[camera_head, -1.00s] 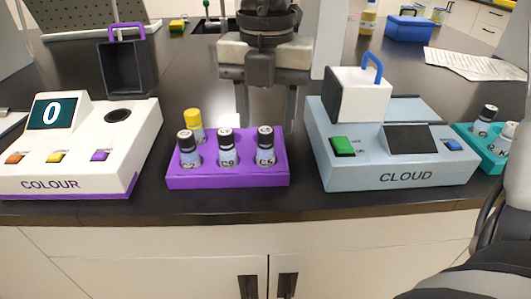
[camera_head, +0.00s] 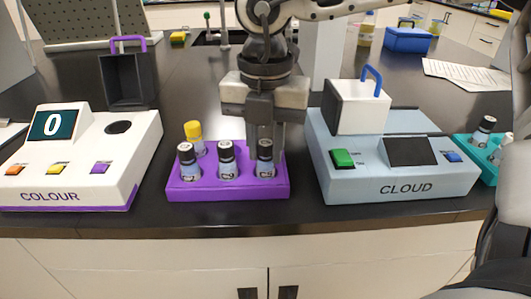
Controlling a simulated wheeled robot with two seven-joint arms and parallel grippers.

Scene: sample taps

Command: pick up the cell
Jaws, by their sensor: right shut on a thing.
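A purple rack (camera_head: 228,190) holds several small cells in the middle of the counter. A yellow-capped cell (camera_head: 194,138) stands behind the left one. My right gripper (camera_head: 265,145) comes down from above and behind, with its fingers at the right cell's cap. It is shut on that cell, which still stands upright in the rack. My left gripper is not in view.
A white COLOUR meter (camera_head: 75,165) reading 0 stands left, its dark lid (camera_head: 128,80) open beside a round well. A pale blue CLOUD meter (camera_head: 395,170) stands close right of the rack. A teal rack (camera_head: 488,170) with cells is at far right.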

